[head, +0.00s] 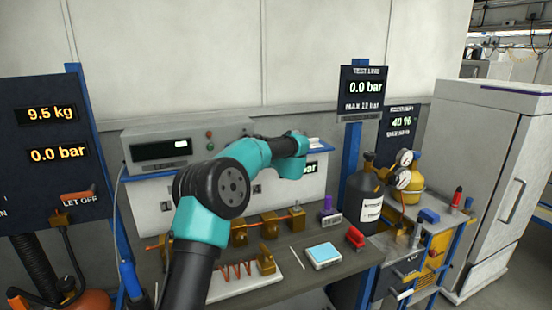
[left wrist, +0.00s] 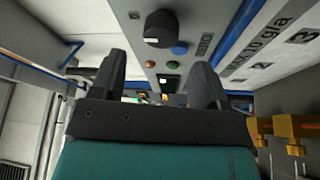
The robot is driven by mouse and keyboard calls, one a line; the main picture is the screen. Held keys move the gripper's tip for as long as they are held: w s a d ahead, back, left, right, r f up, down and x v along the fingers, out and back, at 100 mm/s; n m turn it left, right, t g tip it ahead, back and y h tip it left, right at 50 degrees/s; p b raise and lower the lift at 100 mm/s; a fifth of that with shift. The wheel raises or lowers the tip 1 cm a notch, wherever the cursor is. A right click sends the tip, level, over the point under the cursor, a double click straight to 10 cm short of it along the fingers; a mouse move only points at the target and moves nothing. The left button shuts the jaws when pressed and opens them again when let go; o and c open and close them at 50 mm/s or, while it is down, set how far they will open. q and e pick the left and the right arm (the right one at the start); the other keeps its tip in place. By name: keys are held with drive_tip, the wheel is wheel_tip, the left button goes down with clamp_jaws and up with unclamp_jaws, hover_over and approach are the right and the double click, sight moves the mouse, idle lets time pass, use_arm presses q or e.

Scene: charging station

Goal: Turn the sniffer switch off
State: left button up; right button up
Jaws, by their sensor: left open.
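My left gripper (left wrist: 160,62) is open in the left wrist view, its two dark fingers apart with nothing held between them. In the head view my left arm reaches over the bench to the right of a grey instrument box (head: 150,132) with a dark display. Its fingers cannot be made out there. My right gripper is not in view.
The bench (head: 350,268) holds a blue-topped scale (head: 323,254), a red item (head: 356,237) and brass fittings. A dark bottle (head: 362,200) and a gauge assembly stand at the right. Yellow brass parts (left wrist: 285,126) are at the right of the left wrist view.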

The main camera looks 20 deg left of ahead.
use_arm(q)
drive_tip(key=v, duration=1.1)
drive_tip(key=shift+s+d, duration=0.1)
drive_tip(key=shift+d, duration=0.05)
